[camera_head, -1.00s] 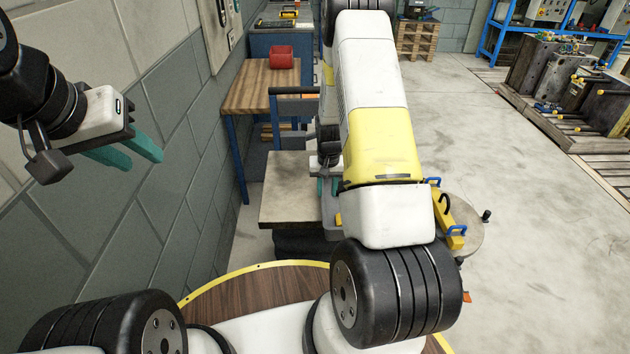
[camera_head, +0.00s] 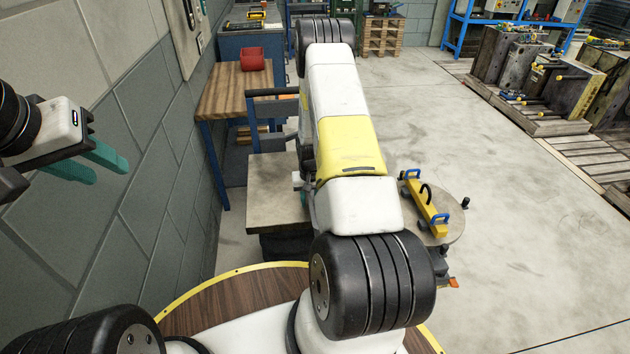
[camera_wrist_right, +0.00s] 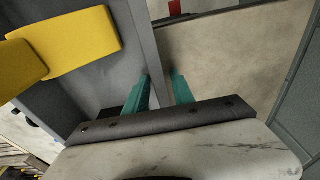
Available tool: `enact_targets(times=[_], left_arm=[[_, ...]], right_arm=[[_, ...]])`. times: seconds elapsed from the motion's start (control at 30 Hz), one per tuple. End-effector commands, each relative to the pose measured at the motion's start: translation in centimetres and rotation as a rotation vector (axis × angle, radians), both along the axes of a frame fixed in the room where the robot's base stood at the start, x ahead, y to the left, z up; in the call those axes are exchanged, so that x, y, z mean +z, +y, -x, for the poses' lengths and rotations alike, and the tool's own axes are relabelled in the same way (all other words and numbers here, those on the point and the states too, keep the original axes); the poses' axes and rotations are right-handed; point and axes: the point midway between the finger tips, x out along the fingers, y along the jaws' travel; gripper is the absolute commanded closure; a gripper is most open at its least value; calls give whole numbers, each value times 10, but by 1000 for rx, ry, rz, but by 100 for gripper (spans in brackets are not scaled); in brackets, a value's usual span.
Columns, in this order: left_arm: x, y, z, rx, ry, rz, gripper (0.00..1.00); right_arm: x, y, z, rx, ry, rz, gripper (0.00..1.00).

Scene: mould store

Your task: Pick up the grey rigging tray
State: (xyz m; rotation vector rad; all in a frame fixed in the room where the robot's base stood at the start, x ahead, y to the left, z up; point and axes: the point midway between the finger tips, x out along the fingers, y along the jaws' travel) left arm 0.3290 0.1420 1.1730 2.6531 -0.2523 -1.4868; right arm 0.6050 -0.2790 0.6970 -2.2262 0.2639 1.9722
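The grey rigging tray (camera_wrist_right: 85,75) fills the left part of the right wrist view, with yellow blocks (camera_wrist_right: 70,45) at its upper left. My right gripper (camera_wrist_right: 161,78) has its teal fingers on either side of the tray's wall, close against it, one inside and one outside. In the head view my right arm hides nearly all of the tray and most of that gripper. Whether the tray rests on anything is hidden. My left gripper (camera_head: 90,165) is open and empty at the far left, in front of the wall.
A pale table (camera_head: 270,190) stands beside my right arm. A round stand (camera_head: 452,222) bears a yellow beam (camera_head: 425,205) with blue handles. A wooden bench (camera_head: 233,92) with a red bin (camera_head: 252,59) stands further back by the wall.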

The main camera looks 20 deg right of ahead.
Motion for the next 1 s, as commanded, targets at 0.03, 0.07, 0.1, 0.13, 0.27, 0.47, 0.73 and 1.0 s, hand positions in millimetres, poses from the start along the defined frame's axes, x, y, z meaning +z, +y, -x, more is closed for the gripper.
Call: enact_targets(times=[0.03, 0.07, 0.1, 0.13, 0.27, 0.47, 0.73, 1.0], left_arm=[[0, 0, 0, 0, 0, 0, 64], [0, 0, 0, 0, 0, 0, 64], [0, 0, 0, 0, 0, 0, 64], [0, 0, 0, 0, 0, 0, 64], [0, 0, 0, 0, 0, 0, 64], [0, 0, 0, 0, 0, 0, 64], [0, 0, 0, 0, 0, 0, 64], [0, 0, 0, 0, 0, 0, 64]], right_arm=[[-1, 0, 0, 0, 0, 0, 70], [-1, 0, 0, 0, 0, 0, 70], [0, 0, 0, 0, 0, 0, 70], [0, 0, 0, 0, 0, 0, 70], [0, 0, 0, 0, 0, 0, 84], [0, 0, 0, 0, 0, 0, 100], [0, 0, 0, 0, 0, 0, 100], [0, 0, 0, 0, 1, 0, 100]])
